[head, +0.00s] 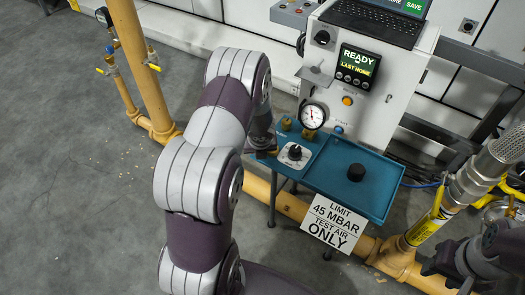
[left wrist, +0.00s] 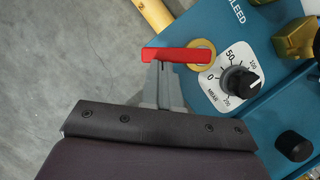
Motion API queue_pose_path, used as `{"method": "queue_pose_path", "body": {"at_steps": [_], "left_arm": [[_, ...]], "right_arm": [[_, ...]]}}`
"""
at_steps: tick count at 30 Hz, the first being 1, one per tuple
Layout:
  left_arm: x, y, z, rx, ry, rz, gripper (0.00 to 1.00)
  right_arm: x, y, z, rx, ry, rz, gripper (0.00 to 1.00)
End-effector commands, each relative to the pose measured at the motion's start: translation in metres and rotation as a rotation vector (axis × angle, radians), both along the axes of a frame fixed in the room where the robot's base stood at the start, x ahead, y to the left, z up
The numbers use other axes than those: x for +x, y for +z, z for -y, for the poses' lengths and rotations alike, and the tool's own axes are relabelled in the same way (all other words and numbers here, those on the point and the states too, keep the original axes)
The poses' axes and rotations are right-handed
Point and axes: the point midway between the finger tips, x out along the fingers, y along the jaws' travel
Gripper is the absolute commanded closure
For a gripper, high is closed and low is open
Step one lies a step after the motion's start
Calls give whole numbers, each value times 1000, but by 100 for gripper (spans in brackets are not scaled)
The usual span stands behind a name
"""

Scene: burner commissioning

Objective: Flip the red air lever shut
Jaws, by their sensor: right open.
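The red air lever (left wrist: 178,54) shows in the left wrist view as a flat red bar, lying crosswise beside a brass ring at the corner of the teal panel (left wrist: 270,45). My left gripper (left wrist: 162,72) has its grey fingers close together, with their tips at the bar's left part; they look in contact, but I cannot tell how firmly. My right gripper (head: 453,262) is open at the lower right, away from the panel and partly cut off by the frame.
The teal panel carries a white dial with a black knob (left wrist: 240,82), a second black knob (left wrist: 293,145) and brass fittings. A pressure gauge (head: 312,115) and a screen reading READY (head: 358,66) stand behind. Yellow pipes (head: 145,70) run left and below. A limit sign (head: 338,222) hangs in front.

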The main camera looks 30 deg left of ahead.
Motion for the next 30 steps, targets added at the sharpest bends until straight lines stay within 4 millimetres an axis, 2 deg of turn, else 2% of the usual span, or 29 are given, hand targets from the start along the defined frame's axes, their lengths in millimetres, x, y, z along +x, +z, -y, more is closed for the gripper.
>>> {"method": "queue_pose_path", "body": {"at_steps": [20, 22, 30], "left_arm": [[18, 3, -29, -2, -586, -1, 100], [18, -1, -28, -1, -582, 0, 100], [20, -1, -26, 0, -579, -1, 100]], "right_arm": [[0, 42, 0, 0, 0, 0, 55], [0, 37, 0, 0, 0, 0, 55], [0, 37, 0, 0, 0, 0, 55]]}}
